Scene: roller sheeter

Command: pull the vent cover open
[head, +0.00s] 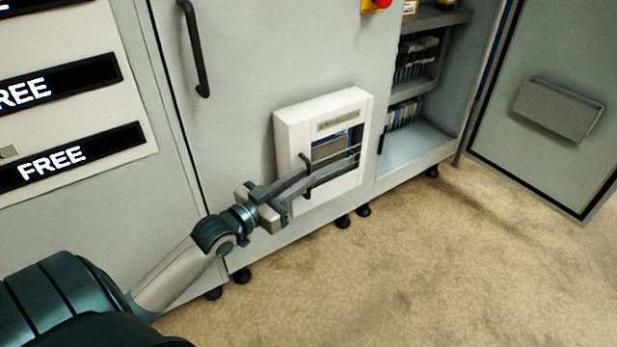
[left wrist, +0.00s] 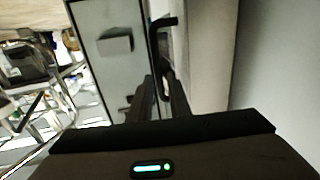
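The white vent cover (head: 291,118) is a raised square frame low on the grey cabinet door, with a label strip and a darker recessed middle. Its black upright handle (head: 304,160) is on the frame's left side; a black handle bar also shows in the left wrist view (left wrist: 163,23). My left gripper (head: 355,154) reaches in from the left, its long fingers crossing the handle. In the left wrist view the fingers (left wrist: 163,82) stand apart, the handle bar running down towards the gap between them. Contact is unclear. My right gripper is not in view.
A longer black door handle (head: 194,50) is above left. An open cabinet bay with shelves (head: 415,150) is to the right, beside an open door panel with a grey box (head: 560,108). The beige floor (head: 400,260) in front is clear.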

